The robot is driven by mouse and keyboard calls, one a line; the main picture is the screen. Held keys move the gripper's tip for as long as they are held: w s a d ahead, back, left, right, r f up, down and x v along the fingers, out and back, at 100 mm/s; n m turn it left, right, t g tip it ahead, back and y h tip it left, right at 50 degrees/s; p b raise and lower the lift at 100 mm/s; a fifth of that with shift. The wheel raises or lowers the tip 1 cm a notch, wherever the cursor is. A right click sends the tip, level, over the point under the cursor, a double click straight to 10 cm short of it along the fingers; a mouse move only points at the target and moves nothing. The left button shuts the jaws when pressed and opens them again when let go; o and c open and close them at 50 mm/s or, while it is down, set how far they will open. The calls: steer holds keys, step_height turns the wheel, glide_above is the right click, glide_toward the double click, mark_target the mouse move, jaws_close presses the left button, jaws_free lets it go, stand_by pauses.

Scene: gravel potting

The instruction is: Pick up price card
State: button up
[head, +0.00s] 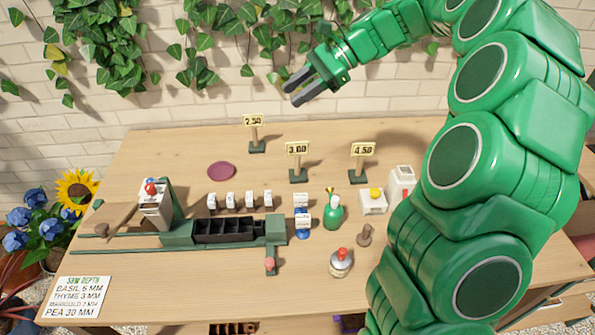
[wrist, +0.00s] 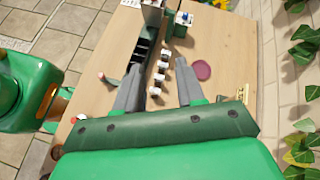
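Three yellow price cards stand upright on small dark green bases on the table. The 2.50 card (head: 254,121) is farthest back, the 3.00 card (head: 297,149) is in the middle, and the 4.50 card (head: 362,149) is to the right. My gripper (head: 292,92) is raised above the back of the table in the head view, apart from the cards. In the wrist view my gripper (wrist: 157,92) has its two fingers spread with nothing between them. A yellow card (wrist: 242,92) shows at the right edge of the gripper body there, partly hidden.
The wooden table (head: 150,155) holds a green seed station with a black tray (head: 225,231), a row of small white-topped items, and a purple disc (head: 221,171). A green bottle (head: 333,212) and white containers (head: 373,201) stand right of centre. A depth sign (head: 77,297) lies front left.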

mark_target(292, 147)
steer(key=shift+w+d+f+m+t+y, duration=0.55)
steer(key=shift+w+d+f+m, duration=0.85)
steer(key=shift+w, duration=1.4)
steer(key=shift+w+d+f+m+t+y, duration=0.55)
steer(key=shift+w+d+f+m, duration=0.85)
steer(key=shift+w, duration=1.35)
step_height(292, 147, down, 17)
steer(key=shift+d+r, duration=0.1)
steer(key=shift+r, duration=0.05)
steer(key=shift+x, duration=3.85)
steer(key=shift+s, duration=0.1)
steer(key=shift+c, duration=0.3)
steer(key=shift+d, duration=0.1)
jaws_close()
